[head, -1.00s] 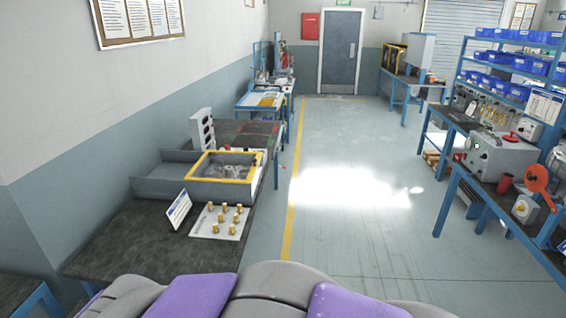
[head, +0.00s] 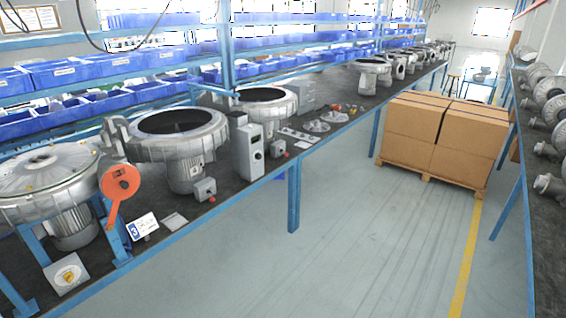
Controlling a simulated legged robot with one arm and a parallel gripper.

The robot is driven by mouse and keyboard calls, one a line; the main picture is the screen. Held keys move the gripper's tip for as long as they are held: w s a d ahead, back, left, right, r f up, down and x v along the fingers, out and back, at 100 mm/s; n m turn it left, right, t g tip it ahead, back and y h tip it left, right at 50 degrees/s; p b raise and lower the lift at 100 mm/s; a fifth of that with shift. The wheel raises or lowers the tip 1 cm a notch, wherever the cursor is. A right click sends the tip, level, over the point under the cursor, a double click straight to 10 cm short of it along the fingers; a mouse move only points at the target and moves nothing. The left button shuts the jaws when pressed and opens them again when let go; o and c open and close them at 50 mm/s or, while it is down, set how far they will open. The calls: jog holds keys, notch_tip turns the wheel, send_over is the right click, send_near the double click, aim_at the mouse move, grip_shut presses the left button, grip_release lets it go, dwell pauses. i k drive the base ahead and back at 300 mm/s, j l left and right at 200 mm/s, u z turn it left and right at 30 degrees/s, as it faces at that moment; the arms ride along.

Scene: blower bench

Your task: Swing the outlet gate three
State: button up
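An orange gate lever (head: 120,183) with a round disc and a narrow arm pointing down stands at the front left of the bench. It is beside a large silver blower (head: 45,183). A small blue and white card (head: 143,227) stands just right of the lever's lower end; its mark is too small to read surely. I cannot tell for certain that this lever is the outlet gate. My gripper is not in view.
The long bench (head: 225,175) holds more blowers, including a round open one (head: 190,165), and a grey control box (head: 247,150). Blue bins (head: 80,70) line shelves behind. Cartons (head: 440,135) stand on a pallet across the aisle. The floor (head: 330,250) between is clear.

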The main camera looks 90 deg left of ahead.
aim_at(121, 182)
jog(key=u, duration=4.15)
jog(key=i+l, duration=0.15)
jog(key=i, duration=0.5)
jog(key=i+l, duration=0.1)
jog(key=i, duration=0.5)
